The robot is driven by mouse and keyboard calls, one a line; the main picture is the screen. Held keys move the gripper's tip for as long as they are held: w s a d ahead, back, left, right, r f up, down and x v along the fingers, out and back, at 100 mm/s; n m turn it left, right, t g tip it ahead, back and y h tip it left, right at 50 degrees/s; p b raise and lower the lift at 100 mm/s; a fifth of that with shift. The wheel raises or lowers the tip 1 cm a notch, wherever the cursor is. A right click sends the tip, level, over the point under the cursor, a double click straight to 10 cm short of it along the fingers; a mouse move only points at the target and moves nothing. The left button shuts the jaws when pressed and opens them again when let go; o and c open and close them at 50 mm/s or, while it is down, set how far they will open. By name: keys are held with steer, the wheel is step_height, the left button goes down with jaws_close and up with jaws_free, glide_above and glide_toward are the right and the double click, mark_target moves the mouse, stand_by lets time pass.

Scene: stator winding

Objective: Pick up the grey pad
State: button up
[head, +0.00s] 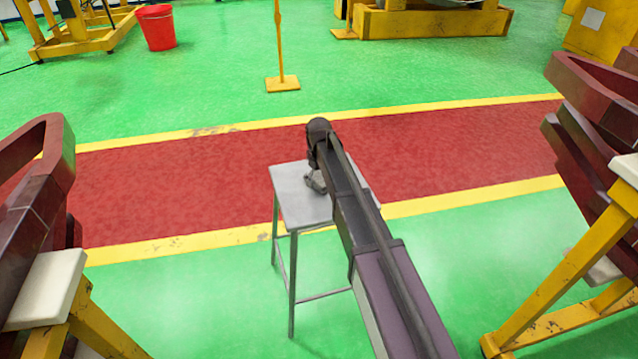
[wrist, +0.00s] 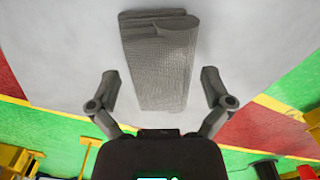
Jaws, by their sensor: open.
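The grey pad (wrist: 158,70) lies on the light grey top of a small table in the wrist view. It looks like a folded, ribbed cloth, longer than it is wide. My gripper (wrist: 162,88) is open, with one finger on each side of the pad's near part and a gap on both sides. The height of the fingers above the table top is hard to tell. In the head view my arm reaches over the small table (head: 290,190), and part of my gripper (head: 316,182) shows above its top. The pad is hidden there behind my arm.
Dark red coil parts on yellow stands rise at the left (head: 40,190) and right (head: 590,140). A red bucket (head: 157,27) and a yellow post (head: 282,83) stand farther back. The green floor and the red walkway (head: 180,190) around the small table are clear.

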mark_target(319, 178)
stand_by(0.3)
steer(key=c, duration=0.8)
steer(key=shift+r, duration=0.15)
step_height(319, 178, up, 4)
steer(key=p, duration=0.4)
steer(key=shift+f, duration=0.2)
steer(key=s+d, duration=0.2)
steer(key=s, duration=0.3)
steer(key=s+d, duration=0.2)
steer(key=s, duration=0.3)
steer(key=s+d+r+p, duration=0.1)
steer(key=s+d, duration=0.1)
steer(key=s, duration=0.3)
steer(key=shift+w, duration=0.1)
steer(key=o, duration=0.5)
steer(key=c, duration=0.5)
